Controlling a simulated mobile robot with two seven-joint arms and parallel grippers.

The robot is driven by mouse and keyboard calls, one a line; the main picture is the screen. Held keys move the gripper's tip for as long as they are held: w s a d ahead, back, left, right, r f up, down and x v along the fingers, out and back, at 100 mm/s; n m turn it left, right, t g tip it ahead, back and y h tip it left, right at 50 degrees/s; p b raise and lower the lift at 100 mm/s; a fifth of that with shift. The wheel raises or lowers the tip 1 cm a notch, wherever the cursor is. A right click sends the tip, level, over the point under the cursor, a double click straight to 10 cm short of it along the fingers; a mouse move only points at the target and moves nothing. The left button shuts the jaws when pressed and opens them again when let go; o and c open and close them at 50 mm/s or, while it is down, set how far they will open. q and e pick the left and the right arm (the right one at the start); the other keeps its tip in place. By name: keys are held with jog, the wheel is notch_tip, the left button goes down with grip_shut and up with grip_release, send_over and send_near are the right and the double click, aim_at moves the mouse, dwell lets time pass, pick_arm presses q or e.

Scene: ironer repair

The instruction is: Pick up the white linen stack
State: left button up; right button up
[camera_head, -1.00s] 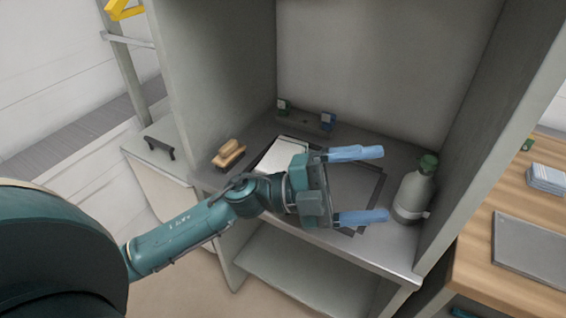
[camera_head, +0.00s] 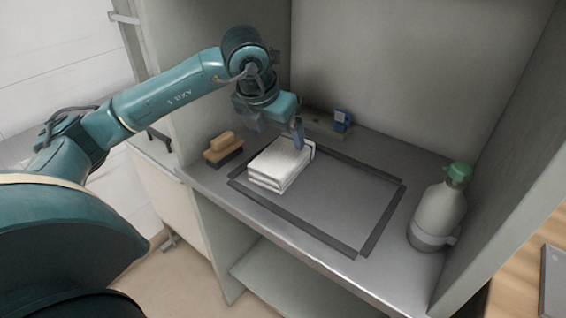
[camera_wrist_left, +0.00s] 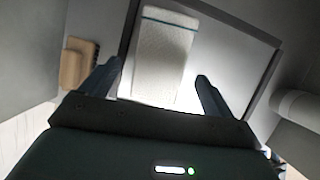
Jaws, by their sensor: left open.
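The white linen stack (camera_head: 280,164) is a folded white block lying at the left end of a dark rectangular outline (camera_head: 305,220) on the grey shelf. It also shows in the left wrist view (camera_wrist_left: 164,55), with a thin dark stripe near its far end. My left gripper (camera_head: 275,135) is above and behind the stack in the head view, pointing down. In the left wrist view its two blue fingers (camera_wrist_left: 158,80) are open and apart, with the near part of the stack showing between them. No grip on the stack shows. My right gripper is out of view.
A tan-topped brush (camera_head: 223,147) sits just left of the stack. A grey bottle with a green cap (camera_head: 438,210) stands at the right by the side wall. A small blue item (camera_head: 342,118) is at the back. Side walls enclose the shelf; its middle is clear.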

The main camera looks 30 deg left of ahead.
aim_at(282, 154)
pick_arm(q)
jog(key=x, duration=0.2)
jog(key=shift+w+f, duration=0.1)
jog(key=shift+f, duration=0.2)
jog(key=x, duration=0.4)
jog(key=shift+s+d+f, duration=0.2)
jog(key=shift+s+f, duration=0.1)
jog(key=shift+f, duration=0.05)
jog(key=shift+w+f, duration=0.2)
jog(key=shift+f, duration=0.1)
jog(key=c, duration=0.8)
jog(key=shift+r, duration=0.1)
